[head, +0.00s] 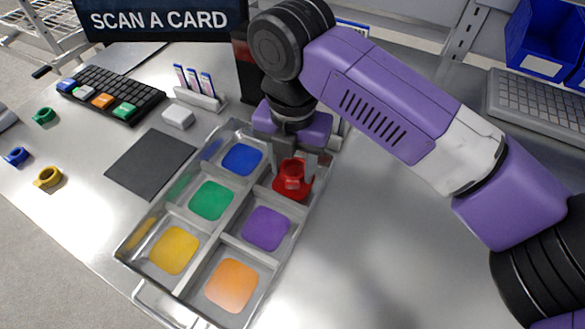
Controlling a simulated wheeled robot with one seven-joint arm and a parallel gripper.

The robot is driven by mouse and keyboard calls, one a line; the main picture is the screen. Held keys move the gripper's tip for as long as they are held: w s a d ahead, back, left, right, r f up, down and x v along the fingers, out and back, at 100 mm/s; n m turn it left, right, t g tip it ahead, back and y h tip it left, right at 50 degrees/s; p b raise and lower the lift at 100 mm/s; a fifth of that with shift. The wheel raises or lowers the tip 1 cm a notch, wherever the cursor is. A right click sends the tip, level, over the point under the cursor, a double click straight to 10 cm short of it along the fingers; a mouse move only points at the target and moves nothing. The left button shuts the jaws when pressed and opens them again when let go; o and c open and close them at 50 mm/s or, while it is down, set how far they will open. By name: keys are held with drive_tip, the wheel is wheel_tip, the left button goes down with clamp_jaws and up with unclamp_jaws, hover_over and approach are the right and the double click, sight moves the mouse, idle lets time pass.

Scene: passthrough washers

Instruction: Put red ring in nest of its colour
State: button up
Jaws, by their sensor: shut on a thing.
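The red ring (292,173) is between the fingers of my gripper (293,162), which is shut on it. It is at the back right compartment of the metal tray (228,230). The red nest (290,191) in that compartment shows just below the ring and is partly covered by it. I cannot tell whether the ring touches the nest.
The tray's other nests are blue (241,159), green (212,200), purple (266,228), yellow (174,250) and orange (232,285), all empty. Green (44,116), blue (16,156) and yellow (48,177) rings lie at left. A dark mat (150,163) lies beside the tray.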

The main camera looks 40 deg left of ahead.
drive_tip(key=shift+f, duration=0.9)
drive_tip(key=shift+f, duration=0.15)
drive_tip(key=o, duration=1.5)
drive_tip(key=shift+c, duration=0.2)
wheel_tip(320, 180, up, 12)
drive_tip(key=shift+r, duration=0.2)
